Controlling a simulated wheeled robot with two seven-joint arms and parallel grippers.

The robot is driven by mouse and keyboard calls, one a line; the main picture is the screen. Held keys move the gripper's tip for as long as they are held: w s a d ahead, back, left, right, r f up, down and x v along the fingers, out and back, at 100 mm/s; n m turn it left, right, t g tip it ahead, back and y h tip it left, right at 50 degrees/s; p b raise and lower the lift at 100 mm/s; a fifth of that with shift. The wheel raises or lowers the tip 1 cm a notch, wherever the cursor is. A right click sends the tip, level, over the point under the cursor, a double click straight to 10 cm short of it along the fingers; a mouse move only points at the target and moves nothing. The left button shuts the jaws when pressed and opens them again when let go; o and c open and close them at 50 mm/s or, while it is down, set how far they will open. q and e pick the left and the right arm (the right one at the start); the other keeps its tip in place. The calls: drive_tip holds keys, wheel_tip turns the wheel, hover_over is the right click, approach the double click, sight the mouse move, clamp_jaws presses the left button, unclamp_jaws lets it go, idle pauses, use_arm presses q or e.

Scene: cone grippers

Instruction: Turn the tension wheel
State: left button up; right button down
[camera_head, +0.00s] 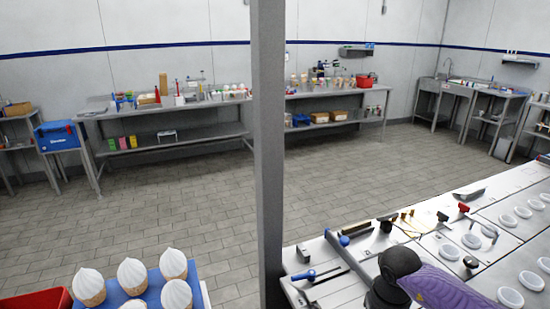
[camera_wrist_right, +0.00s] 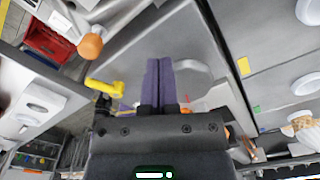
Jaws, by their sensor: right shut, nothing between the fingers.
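My right gripper (camera_wrist_right: 159,64) shows in the wrist view with its two purple fingers together and nothing between them. It is in front of a grey machine panel (camera_wrist_right: 190,35). A pale curved part (camera_wrist_right: 193,67) lies just right of the fingertips; I cannot tell if they touch. An orange ball knob (camera_wrist_right: 90,46) and a yellow handle (camera_wrist_right: 105,87) are to the left of the fingers. I cannot make out for certain which part is the tension wheel. In the head view my purple right arm is over the machine at the lower right, its gripper not discernible. My left gripper is not in view.
The grey machine top (camera_head: 340,285) carries levers, including a blue-handled one (camera_head: 303,275), and round white cups (camera_head: 508,221). A grey post (camera_head: 268,150) stands mid-view. White-topped cones (camera_head: 173,264) stand on a blue tray at lower left. The tiled floor behind is clear.

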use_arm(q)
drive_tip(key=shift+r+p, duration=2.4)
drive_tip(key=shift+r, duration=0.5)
use_arm(e)
drive_tip(key=shift+d+r, duration=1.45)
drive_tip(key=shift+r, duration=1.55)
wheel_tip(320, 180, down, 8)
drive_tip(key=b, duration=0.6)
drive_tip(key=shift+r, duration=0.2)
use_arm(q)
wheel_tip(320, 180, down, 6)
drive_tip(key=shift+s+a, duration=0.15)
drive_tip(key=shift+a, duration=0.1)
use_arm(e)
drive_tip(key=shift+r, duration=0.1)
drive_tip(key=shift+s, duration=0.1)
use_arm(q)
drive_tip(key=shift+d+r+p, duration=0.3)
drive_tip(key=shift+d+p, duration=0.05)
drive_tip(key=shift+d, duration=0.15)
use_arm(e)
drive_tip(key=shift+s, duration=0.2)
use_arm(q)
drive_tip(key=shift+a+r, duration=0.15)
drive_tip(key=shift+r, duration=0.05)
use_arm(e)
drive_tip(key=shift+s, duration=0.1)
